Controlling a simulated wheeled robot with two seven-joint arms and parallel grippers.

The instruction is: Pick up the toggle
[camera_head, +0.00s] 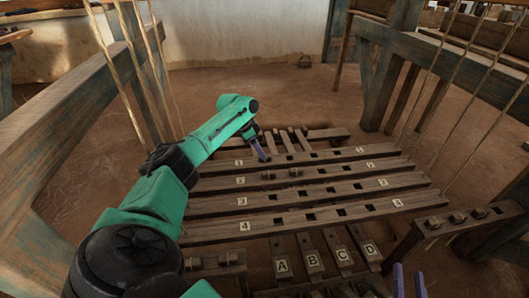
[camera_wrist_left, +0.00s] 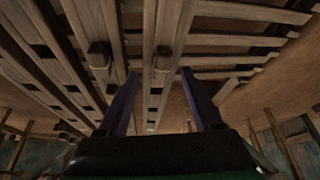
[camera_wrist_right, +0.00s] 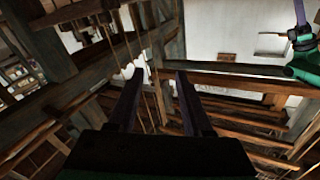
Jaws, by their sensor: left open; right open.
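Two small wooden toggles sit on the lamm bar marked 2: the left one (camera_head: 268,175) and the right one (camera_head: 295,172). My left gripper (camera_head: 263,151) is open above the bars, just behind this pair. In the left wrist view, one toggle (camera_wrist_left: 162,58) shows in the gap between the open fingertips (camera_wrist_left: 160,75), and another (camera_wrist_left: 98,55) lies left of the left finger. I cannot tell how far the tips are from the toggle. My right gripper (camera_head: 408,283) is open at the lower right; its own wrist view shows nothing between its fingers (camera_wrist_right: 158,76).
More toggles sit on the left rack (camera_head: 213,270) and the right rack (camera_head: 470,224). Treadles lettered A to D (camera_head: 312,259) lie in front of the bars. Cords (camera_head: 480,95) hang at both sides. A thick loom beam (camera_head: 70,105) runs along the left.

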